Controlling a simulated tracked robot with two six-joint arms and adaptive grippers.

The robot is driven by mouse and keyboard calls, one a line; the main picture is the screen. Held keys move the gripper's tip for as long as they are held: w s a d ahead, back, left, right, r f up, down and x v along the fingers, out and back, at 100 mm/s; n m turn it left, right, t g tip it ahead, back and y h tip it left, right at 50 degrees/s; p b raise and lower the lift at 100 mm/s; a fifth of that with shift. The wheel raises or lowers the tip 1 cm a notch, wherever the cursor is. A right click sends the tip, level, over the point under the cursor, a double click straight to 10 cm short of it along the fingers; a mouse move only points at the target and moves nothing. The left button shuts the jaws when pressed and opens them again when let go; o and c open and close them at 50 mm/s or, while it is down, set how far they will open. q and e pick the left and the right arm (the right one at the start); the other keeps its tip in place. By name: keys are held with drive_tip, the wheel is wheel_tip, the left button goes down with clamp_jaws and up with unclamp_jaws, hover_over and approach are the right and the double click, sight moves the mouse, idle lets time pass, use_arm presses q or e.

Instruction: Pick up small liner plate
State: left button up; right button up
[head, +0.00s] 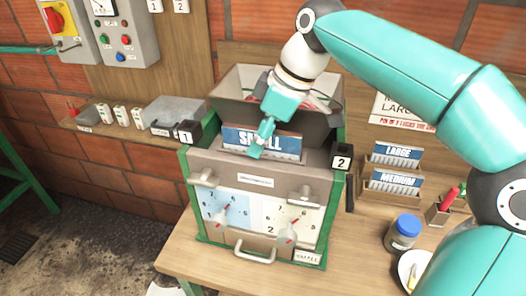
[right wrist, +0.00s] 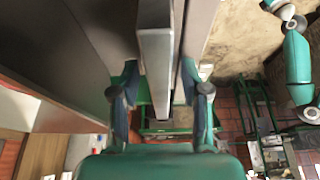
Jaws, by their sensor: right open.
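The small liner plate (head: 236,138), with a blue and white face marked SMALL, stands upright in the top opening of the pulper (head: 244,182). My right gripper (head: 260,146) is over the plate and covers part of its lettering in the head view. In the right wrist view, the open fingers of my right gripper (right wrist: 161,88) stand on either side of a grey plate edge (right wrist: 155,60), which seems to be the liner plate. Any contact with the fingers is hard to make out. My left gripper is not in view in the head view.
A grey hopper (head: 238,84) rises behind the plate. Black clamps marked 1 (head: 187,134) and 2 (head: 341,157) flank the opening. Large (head: 397,152) and medium (head: 395,181) plates stand in racks at right. A blue-lidded jar (head: 404,232) stands on the bench (head: 350,245).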

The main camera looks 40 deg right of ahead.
drive_tip(key=shift+f, duration=0.1)
drive_tip(key=shift+c, duration=0.3)
clamp_jaws()
idle(0.4)
